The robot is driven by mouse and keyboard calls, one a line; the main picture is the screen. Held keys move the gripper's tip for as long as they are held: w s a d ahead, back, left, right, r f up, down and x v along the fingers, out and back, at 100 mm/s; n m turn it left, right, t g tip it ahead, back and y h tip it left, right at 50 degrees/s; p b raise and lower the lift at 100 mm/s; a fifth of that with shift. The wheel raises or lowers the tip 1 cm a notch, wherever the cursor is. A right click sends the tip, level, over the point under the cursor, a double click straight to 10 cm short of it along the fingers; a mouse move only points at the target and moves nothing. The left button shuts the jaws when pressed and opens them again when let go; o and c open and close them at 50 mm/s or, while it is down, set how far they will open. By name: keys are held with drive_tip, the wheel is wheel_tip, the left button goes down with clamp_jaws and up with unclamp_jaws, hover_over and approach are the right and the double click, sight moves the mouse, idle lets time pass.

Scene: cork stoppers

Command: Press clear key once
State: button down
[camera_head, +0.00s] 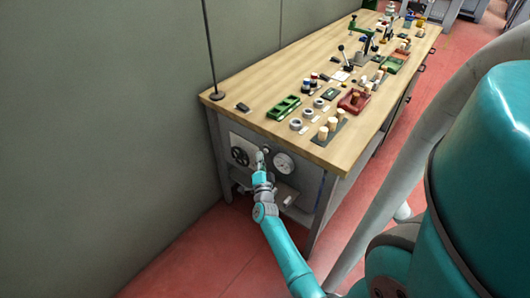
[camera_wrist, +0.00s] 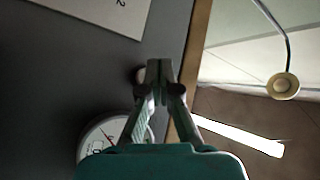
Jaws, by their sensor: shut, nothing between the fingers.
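My gripper (camera_head: 261,158) is shut and empty in front of the upright panel on the near end of the wooden workbench. In the wrist view its closed fingertips (camera_wrist: 160,70) point at the dark panel face. A small round pale knob or button (camera_wrist: 141,74) shows beside the left fingertip, partly hidden by it. Something small and round (camera_head: 266,150) also shows by the fingers in the head view. I cannot tell whether this is the clear key or whether the fingers touch it. No key label is readable.
A round dial gauge (camera_head: 284,162) sits right of my gripper, and a black handwheel (camera_head: 240,156) sits left. The gauge is partly hidden in the wrist view (camera_wrist: 103,138). The workbench top (camera_head: 235,91) overhangs the panel and holds trays and stoppers. Red floor lies clear in front.

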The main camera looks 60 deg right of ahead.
drive_tip(key=shift+a, duration=0.1)
drive_tip(key=shift+w+a, duration=0.2)
drive_tip(key=shift+a, duration=0.6)
drive_tip(key=shift+w+a, duration=0.2)
drive_tip(key=shift+a, duration=0.55)
drive_tip(key=shift+w+a, duration=0.2)
drive_tip(key=shift+a, duration=0.6)
